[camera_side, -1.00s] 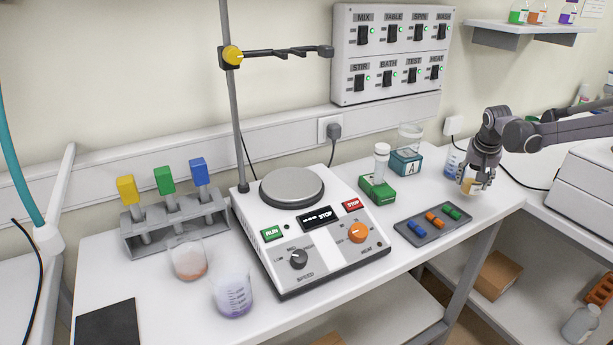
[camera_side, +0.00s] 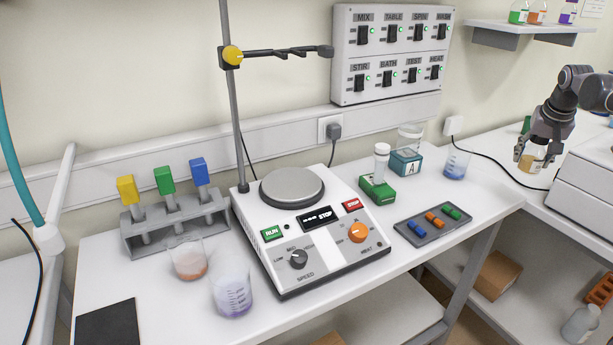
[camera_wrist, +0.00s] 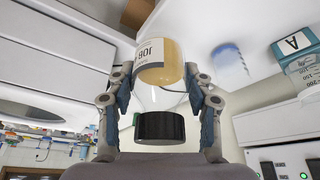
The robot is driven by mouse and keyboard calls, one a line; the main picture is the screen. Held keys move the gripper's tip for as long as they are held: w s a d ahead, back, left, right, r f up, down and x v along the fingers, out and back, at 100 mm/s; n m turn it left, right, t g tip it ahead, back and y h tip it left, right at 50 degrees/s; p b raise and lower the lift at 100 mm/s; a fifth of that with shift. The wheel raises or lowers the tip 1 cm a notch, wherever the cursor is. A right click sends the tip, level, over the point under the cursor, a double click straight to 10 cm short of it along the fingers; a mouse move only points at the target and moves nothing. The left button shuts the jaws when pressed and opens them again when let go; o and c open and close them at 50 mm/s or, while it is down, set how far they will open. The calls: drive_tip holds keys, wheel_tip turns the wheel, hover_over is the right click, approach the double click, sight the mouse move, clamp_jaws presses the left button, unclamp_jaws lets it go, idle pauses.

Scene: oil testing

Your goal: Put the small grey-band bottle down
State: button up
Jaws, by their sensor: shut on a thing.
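My gripper (camera_side: 532,156) is at the right end of the bench and shut on a small bottle (camera_side: 530,163). In the wrist view the bottle (camera_wrist: 157,70) sits between both fingers of my gripper (camera_wrist: 160,88). It is clear, with amber contents, a white label with dark lettering and a black cap nearest the camera.
A white drawer box (camera_side: 587,180) stands close to the right of the bottle. A beaker with blue liquid (camera_side: 456,163) is to its left, and a black cable (camera_side: 506,172) runs between them. A tray with coloured pieces (camera_side: 433,225) lies nearer. Bench between beaker and tray is clear.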

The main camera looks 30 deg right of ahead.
sight(538, 141)
wheel_tip(538, 141, up, 4)
drive_tip(key=shift+f, duration=0.15)
drive_tip(key=w+a+n+t+y, duration=0.15)
drive_tip(key=w+a+n, duration=0.35)
drive_tip(key=w+a, duration=0.7)
drive_tip(key=w+a+n+y, duration=0.2)
drive_tip(key=w+a+n, duration=0.45)
drive_tip(key=a, duration=0.85)
drive_tip(key=w+a+n+y, duration=0.1)
drive_tip(key=w+a+n, duration=0.1)
drive_tip(key=a, duration=1)
drive_tip(key=w+a+n+y, duration=0.1)
drive_tip(key=w+a+n, duration=0.1)
drive_tip(key=a, duration=0.9)
drive_tip(key=s+a+n+g+y, duration=0.1)
drive_tip(key=s+a+n, duration=0.3)
drive_tip(key=a, duration=0.7)
drive_tip(key=s+a+n+g+y, duration=0.15)
drive_tip(key=s+a, duration=0.45)
drive_tip(key=a, duration=0.6)
drive_tip(key=s+a+n, duration=0.4)
drive_tip(key=a, duration=0.7)
drive_tip(key=shift+m, duration=0.3)
wheel_tip(538, 141, down, 16)
drive_tip(key=shift+f, duration=0.1)
